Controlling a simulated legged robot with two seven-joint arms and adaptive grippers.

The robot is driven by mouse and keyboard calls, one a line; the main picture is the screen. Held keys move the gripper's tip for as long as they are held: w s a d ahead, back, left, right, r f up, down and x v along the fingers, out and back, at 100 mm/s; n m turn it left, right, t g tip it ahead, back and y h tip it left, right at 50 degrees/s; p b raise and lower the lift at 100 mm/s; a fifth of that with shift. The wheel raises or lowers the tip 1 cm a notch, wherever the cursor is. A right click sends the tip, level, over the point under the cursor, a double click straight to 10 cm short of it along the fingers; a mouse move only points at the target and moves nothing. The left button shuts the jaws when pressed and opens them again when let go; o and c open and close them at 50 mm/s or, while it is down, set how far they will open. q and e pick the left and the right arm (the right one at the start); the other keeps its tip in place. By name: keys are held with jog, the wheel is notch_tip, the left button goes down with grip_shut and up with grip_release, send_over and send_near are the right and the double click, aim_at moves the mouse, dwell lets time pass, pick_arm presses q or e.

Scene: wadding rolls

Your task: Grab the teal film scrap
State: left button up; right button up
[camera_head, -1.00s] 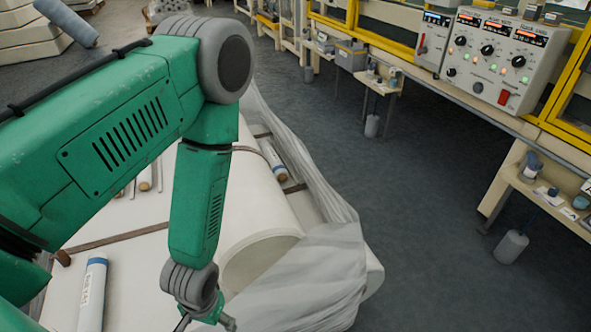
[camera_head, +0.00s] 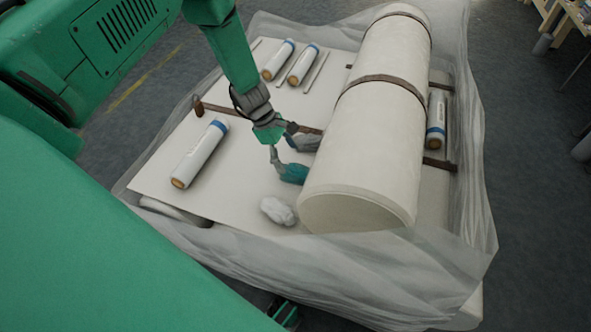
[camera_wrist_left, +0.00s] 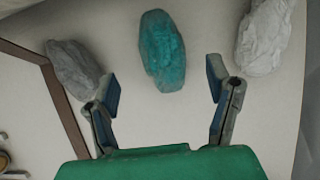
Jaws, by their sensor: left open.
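The teal film scrap (camera_head: 293,173) is a crumpled teal lump lying on the white sheet, just left of the big white roll. In the left wrist view it (camera_wrist_left: 162,50) lies ahead of the fingertips, roughly centred between them and apart from both. My left gripper (camera_head: 283,145) is over the sheet beside the scrap, open and empty, with its fingers (camera_wrist_left: 163,88) spread wide.
A grey scrap (camera_wrist_left: 74,65) lies left of the teal one and a white scrap (camera_wrist_left: 263,37) right. Small blue-and-white rolls (camera_head: 200,153) and brown straps (camera_head: 440,163) lie around. Clear film (camera_head: 330,270) drapes the edges.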

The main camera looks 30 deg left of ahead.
aim_at(292, 167)
pick_arm(q)
jog(key=shift+f, duration=1.05)
jog(key=b+x, duration=0.1)
jog(key=x, duration=0.1)
jog(key=d+b+x, duration=0.1)
jog(key=x, duration=0.2)
jog(key=shift+r+b, duration=0.25)
jog(key=shift+b, duration=0.1)
jog(key=shift+a, duration=0.45)
jog(key=c, duration=1.2)
pick_arm(e)
jog(key=f, duration=0.2)
jog(key=shift+a+f, duration=0.2)
jog(key=shift+f, duration=0.1)
